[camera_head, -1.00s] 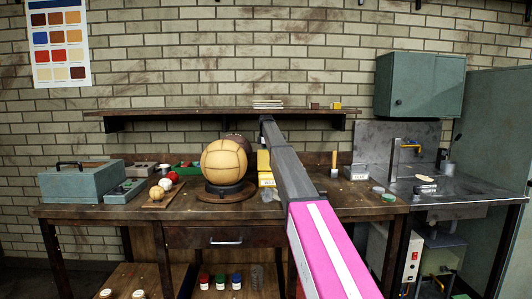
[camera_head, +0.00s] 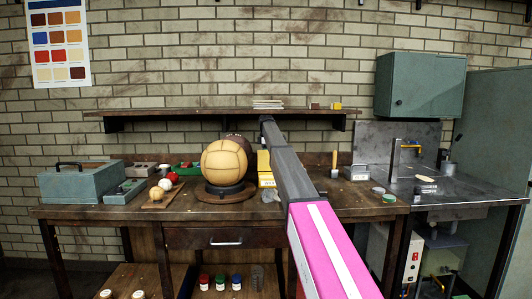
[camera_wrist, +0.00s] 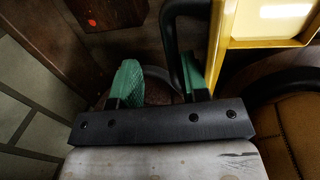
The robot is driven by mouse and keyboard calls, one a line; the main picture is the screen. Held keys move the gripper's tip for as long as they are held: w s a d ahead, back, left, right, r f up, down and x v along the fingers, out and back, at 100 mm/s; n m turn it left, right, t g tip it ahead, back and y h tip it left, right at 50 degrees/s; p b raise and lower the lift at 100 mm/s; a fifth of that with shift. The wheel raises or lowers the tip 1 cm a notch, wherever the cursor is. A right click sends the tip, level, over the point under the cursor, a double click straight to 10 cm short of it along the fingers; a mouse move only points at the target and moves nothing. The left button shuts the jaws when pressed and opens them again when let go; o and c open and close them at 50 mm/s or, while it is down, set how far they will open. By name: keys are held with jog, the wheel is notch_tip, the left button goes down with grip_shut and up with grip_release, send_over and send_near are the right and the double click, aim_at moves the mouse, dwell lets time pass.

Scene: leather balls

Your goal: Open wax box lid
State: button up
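My gripper (camera_wrist: 161,82) shows in the wrist view with two green fingertips apart and a dark gap between them. A black curved bar (camera_wrist: 170,38) passes close beside the right finger; I cannot tell whether they touch. A yellow box (camera_wrist: 229,35) with a pale face lies just to the right of the fingers. A yellow box (camera_head: 263,161) also stands beside the tan ball in the head view, partly behind my arm. My gripper is hidden there. I cannot tell which box is the wax box; a small grey labelled box (camera_head: 357,172) sits on the bench's right side.
The tan ball (camera_head: 224,162) rests on a round stand; its panels also show at the wrist view's right edge (camera_wrist: 299,118). A wall shelf (camera_head: 200,112) runs above the wooden bench (camera_head: 110,210). A green-grey case (camera_head: 80,185) stands at left, a sink unit at right.

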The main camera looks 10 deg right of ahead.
jog(key=shift+f, duration=0.6)
jog(key=s+a+r, duration=0.1)
jog(key=s, duration=1.4)
notch_tip(320, 180, up, 10)
jog(key=s, duration=0.1)
jog(key=s+a+f+m, duration=0.1)
jog(key=s+a+f, duration=0.1)
jog(key=s+f, duration=0.9)
jog(key=s, duration=0.2)
jog(key=shift+s+a+m+y, duration=0.25)
jog(key=shift+s+m+y, duration=0.05)
jog(key=shift+w, duration=0.1)
